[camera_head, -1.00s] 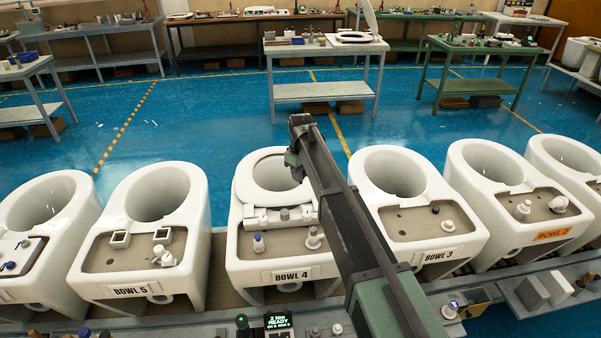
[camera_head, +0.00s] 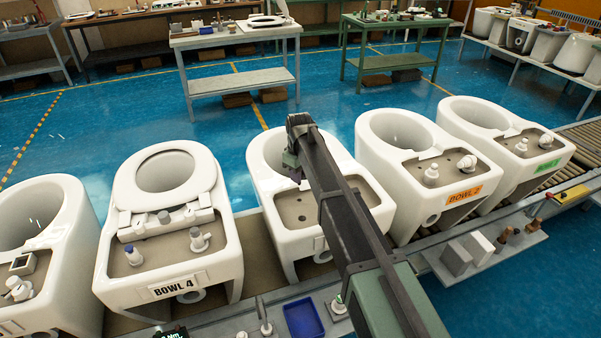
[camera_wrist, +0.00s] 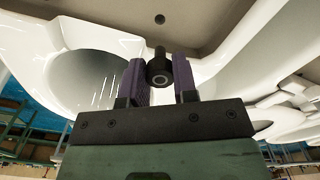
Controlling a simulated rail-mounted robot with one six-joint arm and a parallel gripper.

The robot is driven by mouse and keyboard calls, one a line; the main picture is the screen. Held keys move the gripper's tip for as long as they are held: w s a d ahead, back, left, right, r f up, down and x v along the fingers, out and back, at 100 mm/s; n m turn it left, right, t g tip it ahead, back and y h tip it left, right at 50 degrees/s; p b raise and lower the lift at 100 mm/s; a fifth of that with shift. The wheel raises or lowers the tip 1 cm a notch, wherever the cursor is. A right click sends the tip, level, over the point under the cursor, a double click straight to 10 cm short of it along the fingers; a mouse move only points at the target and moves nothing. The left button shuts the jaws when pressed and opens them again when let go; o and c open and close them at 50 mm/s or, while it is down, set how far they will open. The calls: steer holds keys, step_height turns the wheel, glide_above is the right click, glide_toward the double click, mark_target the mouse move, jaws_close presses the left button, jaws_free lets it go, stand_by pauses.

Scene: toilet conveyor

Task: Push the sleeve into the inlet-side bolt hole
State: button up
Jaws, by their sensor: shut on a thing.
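My gripper (camera_wrist: 160,80) is shut on a dark sleeve (camera_wrist: 158,69), a short black cylinder with a round bore facing the camera. The sleeve sits between two purple finger pads. In the wrist view, one dark round bolt hole (camera_wrist: 160,19) shows in the grey-brown deck, apart from the sleeve. In the head view, my gripper (camera_head: 296,172) is over the middle bowl (camera_head: 262,162), near the deck (camera_head: 290,204). My arm hides part of this bowl, and the sleeve cannot be made out there. I cannot tell from the markings which hole is on the inlet side.
Bowl 4 (camera_head: 115,215), with its seat ring and fittings, stands to the left. Bowl 2 (camera_head: 365,140) stands close on the right. A blue tray (camera_head: 304,319) and grey blocks (camera_head: 456,258) lie along the front ledge. Workbenches stand far behind across the blue floor.

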steer(key=shift+f+b, duration=2.9)
steer(key=shift+f, duration=0.05)
steer(key=shift+f+b, duration=0.85)
steer(key=shift+b, duration=0.05)
steer(key=o, duration=1)
steer(key=shift+c, duration=0.2)
steer(key=shift+r, duration=0.1)
step_height(320, 180, up, 11)
steer(key=p, duration=1.1)
steer(key=shift+f, duration=0.2)
